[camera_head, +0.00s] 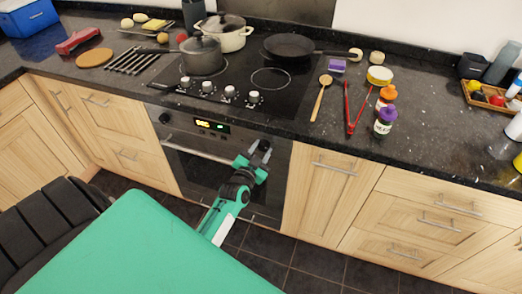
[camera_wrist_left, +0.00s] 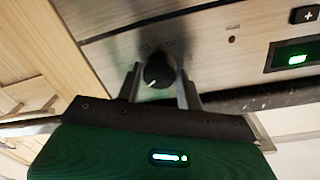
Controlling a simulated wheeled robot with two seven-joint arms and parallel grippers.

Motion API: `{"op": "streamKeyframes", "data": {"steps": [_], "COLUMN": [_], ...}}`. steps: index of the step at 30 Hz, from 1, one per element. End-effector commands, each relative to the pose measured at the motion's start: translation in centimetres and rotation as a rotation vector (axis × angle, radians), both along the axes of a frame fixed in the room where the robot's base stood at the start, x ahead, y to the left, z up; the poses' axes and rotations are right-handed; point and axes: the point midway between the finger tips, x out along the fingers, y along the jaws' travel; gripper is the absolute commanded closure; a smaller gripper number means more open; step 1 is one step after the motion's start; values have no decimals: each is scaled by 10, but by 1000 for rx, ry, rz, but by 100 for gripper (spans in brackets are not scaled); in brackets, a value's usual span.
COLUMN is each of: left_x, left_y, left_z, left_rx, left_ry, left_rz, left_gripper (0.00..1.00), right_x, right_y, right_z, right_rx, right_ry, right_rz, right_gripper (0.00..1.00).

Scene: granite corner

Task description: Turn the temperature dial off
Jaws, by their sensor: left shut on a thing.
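The oven (camera_head: 225,175) is built in under the counter, with its control panel along the top. A black dial (camera_wrist_left: 159,72) with a short white mark sits on the brushed-metal panel (camera_wrist_left: 215,42) in the left wrist view. The mark points down and left there. My left gripper (camera_head: 261,148) is at the right end of the panel, its fingers on both sides of this dial. It is shut on the dial; the fingers also show in the wrist view (camera_wrist_left: 160,88). Another black dial (camera_head: 164,118) at the panel's left end is free. My right gripper is not in view.
A lit display (camera_head: 212,126) lies between the dials. The oven handle (camera_head: 200,152) runs below the panel. Above are a hob with several knobs (camera_head: 229,92), pots (camera_head: 202,55) and a frying pan (camera_head: 288,47). Wooden cabinets (camera_head: 325,190) flank the oven.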

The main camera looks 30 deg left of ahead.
Motion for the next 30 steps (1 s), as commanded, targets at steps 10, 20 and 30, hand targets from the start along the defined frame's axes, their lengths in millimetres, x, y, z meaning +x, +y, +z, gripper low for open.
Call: {"op": "streamKeyframes", "data": {"steps": [10,20,30], "left_x": [0,0,0], "left_y": [0,0,1], "left_z": [0,-1,-2], "left_rx": [-158,-454,-752], "left_ry": [-38,-108,-180], "left_rz": [-1,-1,-1], "left_gripper": [86,86,86], "right_x": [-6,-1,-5], "right_y": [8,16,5], "right_z": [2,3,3], "right_rx": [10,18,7], "right_ry": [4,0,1], "right_rz": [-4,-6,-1], "right_gripper": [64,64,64]}}
